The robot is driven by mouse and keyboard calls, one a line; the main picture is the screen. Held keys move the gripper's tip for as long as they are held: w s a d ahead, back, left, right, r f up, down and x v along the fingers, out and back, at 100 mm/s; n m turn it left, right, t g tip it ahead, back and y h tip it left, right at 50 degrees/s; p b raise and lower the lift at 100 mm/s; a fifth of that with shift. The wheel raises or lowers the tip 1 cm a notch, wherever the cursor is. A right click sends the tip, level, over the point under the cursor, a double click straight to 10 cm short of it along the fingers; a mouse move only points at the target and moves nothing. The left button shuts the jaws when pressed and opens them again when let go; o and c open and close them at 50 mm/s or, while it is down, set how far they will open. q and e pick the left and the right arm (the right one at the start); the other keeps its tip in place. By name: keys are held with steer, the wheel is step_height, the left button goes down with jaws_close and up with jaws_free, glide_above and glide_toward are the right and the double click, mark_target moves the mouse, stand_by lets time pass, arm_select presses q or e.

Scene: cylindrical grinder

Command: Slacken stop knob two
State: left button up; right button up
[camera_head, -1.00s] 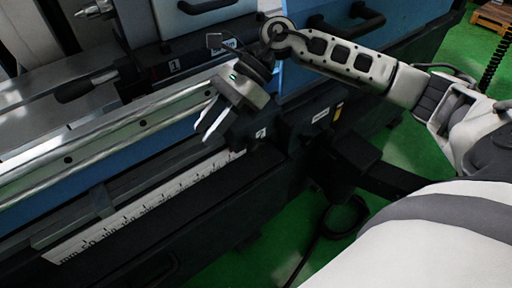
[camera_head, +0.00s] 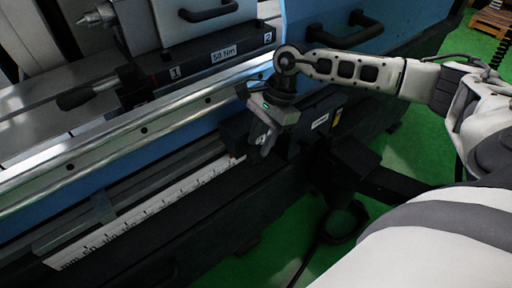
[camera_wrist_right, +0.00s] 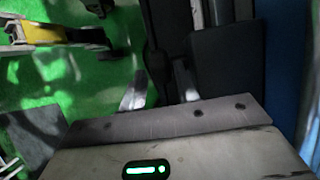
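My right gripper (camera_head: 265,143) points down at the dark stop block (camera_head: 236,132) at the right end of the scale. In the right wrist view its two pale fingertips (camera_wrist_right: 160,92) stand apart, with a dark part (camera_wrist_right: 158,65) between or just beyond them. I cannot tell whether they touch it. I cannot make out stop knob two; the gripper covers part of that block. My left gripper is not in view.
The white millimetre scale (camera_head: 150,205) runs along the machine's front below a bright rail (camera_head: 145,128). A black lever (camera_head: 88,96) sticks out at the upper left. Labels 1 (camera_head: 174,72) and 2 (camera_head: 267,38) mark the upper housing. Green floor (camera_head: 420,150) shows at right.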

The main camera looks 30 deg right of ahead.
mark_target(257, 147)
steer(key=shift+x, duration=1.9)
jaws_close()
